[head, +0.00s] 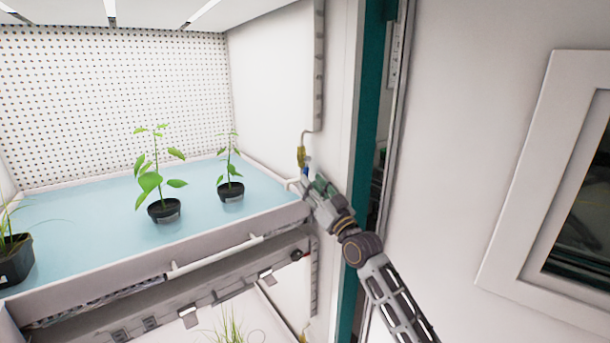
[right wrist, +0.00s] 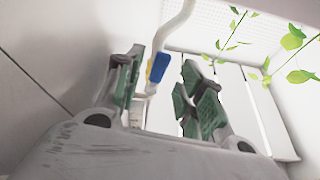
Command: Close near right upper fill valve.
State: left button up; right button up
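The upper fill valve (head: 301,157) is a small brass fitting on a pipe at the right end of the upper tray. Its blue handle (right wrist: 158,67) shows between my fingers in the right wrist view, seemingly beyond the fingertips. My right gripper (head: 314,187) is just below and beside the valve, at the tray's right corner. In the right wrist view the right gripper (right wrist: 160,92) has its two green-padded fingers spread apart with nothing held. Whether a finger touches the handle cannot be told. My left gripper is in no view.
The upper tray (head: 95,278) has a blue surface with several potted plants, including one small pot (head: 231,192) nearest the valve. The chamber's right wall and white door frame (head: 345,80) stand close to my right arm. A lower shelf holds more plants.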

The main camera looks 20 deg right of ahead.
aim_at(307, 170)
jog(key=shift+p+x, duration=0.4)
jog(key=shift+x, duration=1.8)
grip_shut()
